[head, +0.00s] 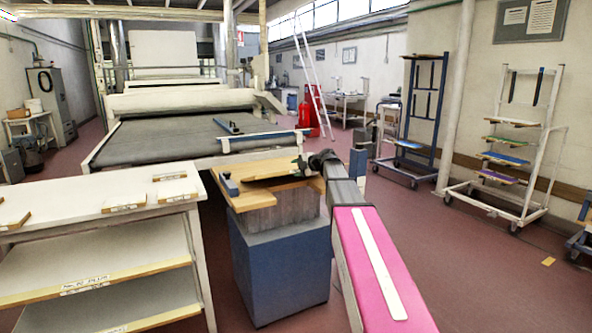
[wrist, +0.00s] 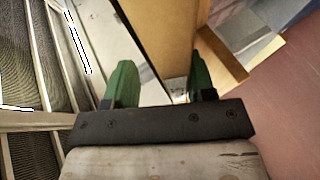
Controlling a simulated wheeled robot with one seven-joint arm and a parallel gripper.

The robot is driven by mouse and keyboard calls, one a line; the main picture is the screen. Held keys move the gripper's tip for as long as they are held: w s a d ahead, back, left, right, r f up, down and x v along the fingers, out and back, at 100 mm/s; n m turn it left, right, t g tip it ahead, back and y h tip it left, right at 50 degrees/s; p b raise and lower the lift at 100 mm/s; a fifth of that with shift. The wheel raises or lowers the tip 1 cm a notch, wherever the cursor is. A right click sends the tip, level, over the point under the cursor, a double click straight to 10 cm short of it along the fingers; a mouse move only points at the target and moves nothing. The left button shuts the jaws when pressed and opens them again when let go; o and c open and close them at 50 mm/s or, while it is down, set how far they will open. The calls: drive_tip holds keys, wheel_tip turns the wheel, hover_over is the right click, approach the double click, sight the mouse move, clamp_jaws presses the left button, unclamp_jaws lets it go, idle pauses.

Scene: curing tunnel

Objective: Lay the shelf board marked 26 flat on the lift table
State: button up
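The lift table stands in the middle of the head view, with a blue base (head: 282,265), grey pleated sides and a tan wooden top (head: 250,201). A darker brown flat patch shows on or just over that top; I cannot tell whether it is a separate board or shadow. My gripper (wrist: 161,85) has green fingers standing apart. Tan wood (wrist: 168,30) shows beyond and between them, with no clear grip on it. In the head view my gripper (head: 302,165) is over the back right of the lift table. No number 26 is legible.
A white bench (head: 100,200) with small wooden pieces and labelled shelves stands at the left. Behind the lift table is a conveyor (head: 180,139) with a blue bar. Wheeled racks (head: 513,150) stand at the right.

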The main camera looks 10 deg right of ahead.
drive_tip(key=v, duration=1)
idle(0.4)
drive_tip(key=s+a+f+m+g+h, duration=0.25)
drive_tip(key=s+f+m, duration=0.4)
drive_tip(key=f, duration=0.45)
drive_tip(key=s+a+f+m+g+h, duration=0.1)
drive_tip(key=s+a+f+m+g, duration=0.15)
drive_tip(key=s+f+m, duration=0.6)
drive_tip(key=s+f+m+g+h, duration=0.4)
drive_tip(key=s+f+m, duration=0.5)
drive_tip(key=s+f, duration=0.9)
drive_tip(key=shift+a+f+g+h, duration=0.2)
drive_tip(key=shift+a+g+h, duration=0.15)
drive_tip(key=shift+h, duration=0.4)
